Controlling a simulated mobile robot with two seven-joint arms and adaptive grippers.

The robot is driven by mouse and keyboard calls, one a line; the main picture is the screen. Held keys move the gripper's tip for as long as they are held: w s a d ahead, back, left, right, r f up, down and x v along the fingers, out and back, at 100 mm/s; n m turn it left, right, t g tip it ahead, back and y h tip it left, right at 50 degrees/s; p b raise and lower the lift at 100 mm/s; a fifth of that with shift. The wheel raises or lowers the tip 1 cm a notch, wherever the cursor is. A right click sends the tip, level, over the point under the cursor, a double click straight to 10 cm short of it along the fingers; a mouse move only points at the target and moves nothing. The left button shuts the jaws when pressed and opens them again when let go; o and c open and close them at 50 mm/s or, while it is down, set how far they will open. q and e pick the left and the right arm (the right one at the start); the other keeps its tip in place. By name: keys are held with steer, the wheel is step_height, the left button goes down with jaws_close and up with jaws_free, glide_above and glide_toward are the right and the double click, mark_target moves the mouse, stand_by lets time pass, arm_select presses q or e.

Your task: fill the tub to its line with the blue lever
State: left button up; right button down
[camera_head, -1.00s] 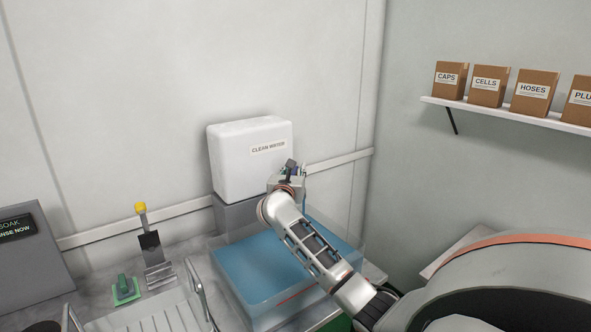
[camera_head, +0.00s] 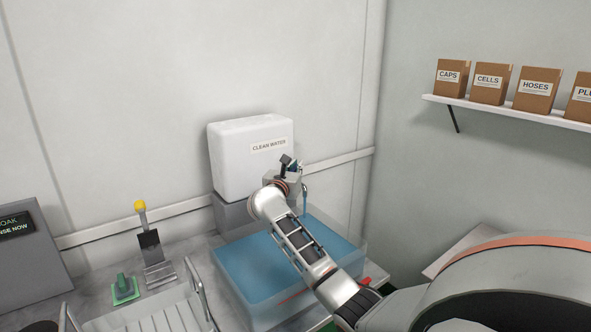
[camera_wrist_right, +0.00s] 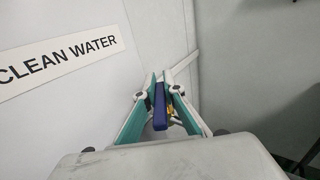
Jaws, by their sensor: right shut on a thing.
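The clear tub (camera_head: 357,255) holds blue water (camera_head: 262,262) and stands below the white clean water tank (camera_head: 235,160). A red line (camera_head: 292,296) shows on the tub's front side, partly hidden by my right arm. A thin blue stream (camera_head: 305,200) falls from the tap toward the tub. My right gripper (camera_head: 289,163) is at the tank's right side. In the right wrist view its teal fingers (camera_wrist_right: 160,100) are shut on the blue lever (camera_wrist_right: 160,108). My left gripper is out of view.
A grey display box (camera_head: 30,262) is at the far left. A shelf (camera_head: 500,110) with labelled boxes hangs at right.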

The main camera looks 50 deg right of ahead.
steer(key=shift+f+m+g+h+b, duration=0.2)
steer(key=shift+m+g+h+b, duration=0.3)
steer(key=shift+g, duration=0.4)
steer(key=shift+r+m+g, duration=0.25)
steer(key=shift+m+g, duration=0.05)
steer(key=c, duration=2.1)
jaws_free()
steer(key=shift+c, duration=0.2)
steer(key=shift+s+a+f, duration=0.1)
steer(key=shift+a, duration=0.35)
steer(key=v, duration=1.1)
